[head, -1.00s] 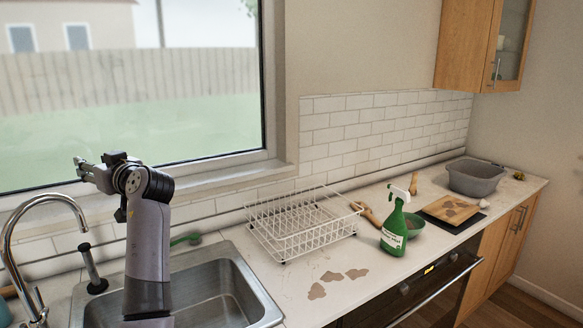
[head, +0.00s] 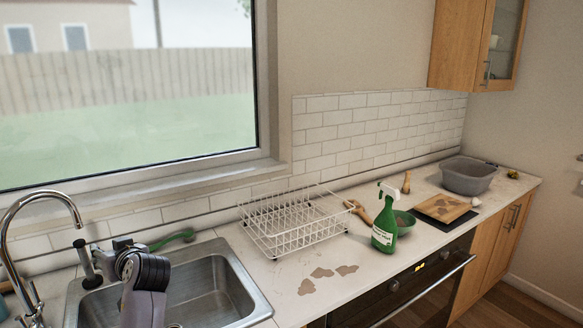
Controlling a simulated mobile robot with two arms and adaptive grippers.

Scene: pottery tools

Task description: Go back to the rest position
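My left gripper (head: 100,260) is low at the left in the head view, over the left part of the steel sink (head: 215,290). My own wrist partly covers it, and its fingers are too small and overlapped to tell open from shut. I see no object held in it. Small dark tips (head: 579,158) at the right edge may be part of my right gripper; the rest of it is outside the picture.
A tap (head: 40,205) and a dark-based brush (head: 84,258) stand by the sink. A white dish rack (head: 300,240), green spray bottle (head: 384,228), green bowl (head: 404,222), wooden board (head: 443,208) and grey basin (head: 467,176) line the counter. Brown stains (head: 321,272) mark the front.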

